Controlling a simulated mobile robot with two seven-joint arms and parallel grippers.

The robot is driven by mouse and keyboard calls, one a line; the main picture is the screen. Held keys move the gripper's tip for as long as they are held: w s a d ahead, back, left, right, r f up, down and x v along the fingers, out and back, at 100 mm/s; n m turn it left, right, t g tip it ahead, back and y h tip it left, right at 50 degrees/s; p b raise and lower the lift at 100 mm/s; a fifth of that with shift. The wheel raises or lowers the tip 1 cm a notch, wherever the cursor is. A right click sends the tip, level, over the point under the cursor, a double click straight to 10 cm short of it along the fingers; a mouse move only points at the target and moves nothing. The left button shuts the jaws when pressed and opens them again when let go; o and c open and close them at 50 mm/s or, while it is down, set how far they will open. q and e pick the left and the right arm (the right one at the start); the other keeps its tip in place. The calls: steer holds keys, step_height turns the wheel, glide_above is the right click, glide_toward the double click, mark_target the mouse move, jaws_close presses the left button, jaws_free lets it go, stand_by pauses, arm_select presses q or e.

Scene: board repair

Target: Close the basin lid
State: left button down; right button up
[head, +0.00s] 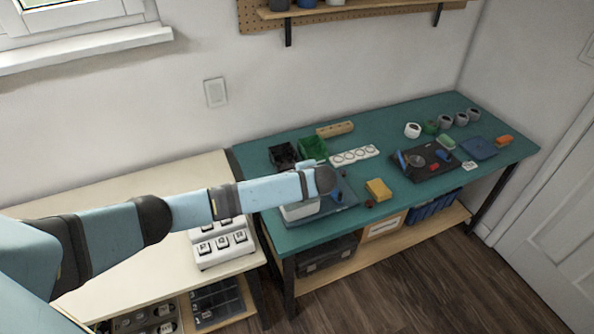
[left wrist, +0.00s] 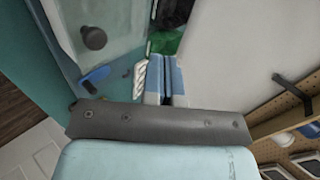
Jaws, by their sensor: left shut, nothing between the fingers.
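The basin (head: 299,212) is a pale box near the front left of the green table, partly hidden behind my left arm in the head view. In the left wrist view a pale, see-through panel with a round dark knob (left wrist: 93,38), likely the basin lid, fills the upper left. I cannot tell the lid's angle. My left gripper's light blue fingers (left wrist: 167,82) are together and empty, to the right of the panel and apart from the knob. In the head view the wrist covers much of the basin area. My right gripper is not in view.
A green bin (head: 314,148) and a black bin (head: 283,157) stand behind the basin. A white strip with round wells (head: 355,155) and a yellow sponge (head: 378,190) lie to the right. A dark mat (head: 429,172) holds small parts. A cream table (head: 120,205) adjoins at left.

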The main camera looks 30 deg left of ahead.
arm_select(q)
steer(key=f, duration=0.1)
steer(key=d+f+t+y, duration=0.1)
steer(key=s+f+y+b, duration=0.1)
steer(key=shift+s+d+f+t, duration=0.1)
steer(key=shift+d+f+t, duration=0.15)
steer(key=shift+d+t, duration=0.1)
steer(key=f, duration=0.1)
steer(key=s+d+f+b, duration=0.1)
steer(key=f, duration=0.1)
steer(key=shift+s+d, duration=0.1)
steer(key=shift+s+f, duration=0.1)
steer(key=shift+f, duration=0.05)
